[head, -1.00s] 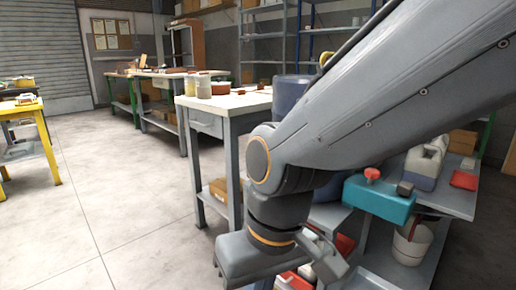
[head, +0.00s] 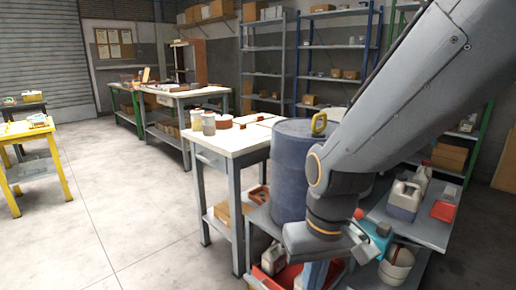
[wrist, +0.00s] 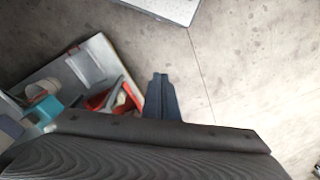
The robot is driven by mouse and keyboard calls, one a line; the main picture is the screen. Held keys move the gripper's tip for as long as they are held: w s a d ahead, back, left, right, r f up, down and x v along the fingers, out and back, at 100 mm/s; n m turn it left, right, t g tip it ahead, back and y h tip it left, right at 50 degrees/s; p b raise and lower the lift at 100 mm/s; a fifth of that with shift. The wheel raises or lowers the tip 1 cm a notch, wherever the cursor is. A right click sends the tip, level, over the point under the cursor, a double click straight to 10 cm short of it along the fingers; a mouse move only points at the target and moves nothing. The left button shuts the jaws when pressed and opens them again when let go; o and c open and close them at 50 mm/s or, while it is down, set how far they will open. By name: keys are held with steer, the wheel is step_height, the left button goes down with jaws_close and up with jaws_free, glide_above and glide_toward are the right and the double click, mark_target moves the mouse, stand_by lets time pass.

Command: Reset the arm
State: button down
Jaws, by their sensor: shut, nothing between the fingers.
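My arm reaches in from the upper right in the head view and bends down at its grey wrist (head: 328,238), in front of the shelf unit and close to the blue barrel. In the wrist view my gripper (wrist: 160,76) shows as two dark blue-grey fingers side by side, shut with nothing between them. They hang above the pale concrete floor, beside the shelf in the picture. In the head view I cannot clearly make out the fingers.
A low shelf unit (head: 425,230) holds a white jug (head: 404,200). A white-topped bench (head: 235,141) is left of the barrel. Open floor (head: 120,195) lies left.

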steer(key=s+d+r+m+p, duration=0.2)
steer(key=d+r+p, duration=0.7)
steer(key=p, duration=0.4)
steer(key=shift+d+r+h, duration=0.2)
steer(key=shift+r+h, duration=0.2)
steer(key=shift+r, duration=0.5)
steer(key=shift+s, duration=0.1)
